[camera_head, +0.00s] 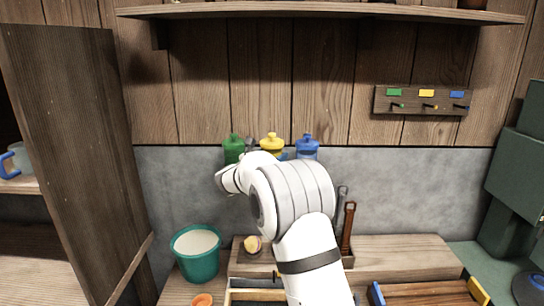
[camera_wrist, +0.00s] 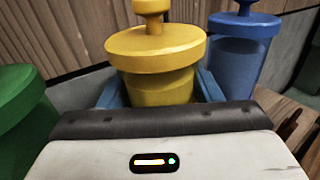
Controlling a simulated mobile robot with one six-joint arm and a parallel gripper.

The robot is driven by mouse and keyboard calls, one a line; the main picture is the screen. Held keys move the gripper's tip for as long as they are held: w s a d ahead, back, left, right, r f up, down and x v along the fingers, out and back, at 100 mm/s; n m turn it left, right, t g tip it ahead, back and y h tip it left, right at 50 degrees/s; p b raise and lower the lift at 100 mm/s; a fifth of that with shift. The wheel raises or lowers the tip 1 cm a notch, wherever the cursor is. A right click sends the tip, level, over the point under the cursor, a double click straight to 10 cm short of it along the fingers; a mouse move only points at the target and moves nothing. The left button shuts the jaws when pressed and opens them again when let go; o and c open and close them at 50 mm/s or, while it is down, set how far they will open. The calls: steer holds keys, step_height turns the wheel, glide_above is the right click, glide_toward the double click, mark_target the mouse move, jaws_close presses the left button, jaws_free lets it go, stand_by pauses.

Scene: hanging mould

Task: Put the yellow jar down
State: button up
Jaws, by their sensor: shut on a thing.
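The yellow jar (camera_head: 272,141) stands upright between the green jar (camera_head: 234,148) and the blue jar (camera_head: 307,146), at the back wall. In the wrist view the yellow jar (camera_wrist: 155,50), with its wide lid and knob, fills the upper middle. My gripper (camera_wrist: 157,88) is shut on its body below the lid, with a blue finger on each side. The blue jar (camera_wrist: 240,50) is close on the right and the green jar (camera_wrist: 22,110) on the left. My arm hides the jars' lower parts in the head view, so I cannot tell whether the yellow jar's base touches anything.
A teal pot (camera_head: 197,253) stands at the lower left beside a small yellowish round thing (camera_head: 252,245). Upright tools (camera_head: 348,225) stand right of my arm. A hook board (camera_head: 422,100) and long shelf (camera_head: 320,11) are above. An open wooden door (camera_head: 75,150) is at left.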

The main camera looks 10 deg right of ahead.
steer(key=shift+s, duration=0.1)
steer(key=shift+f, duration=0.15)
steer(key=o, duration=1.2)
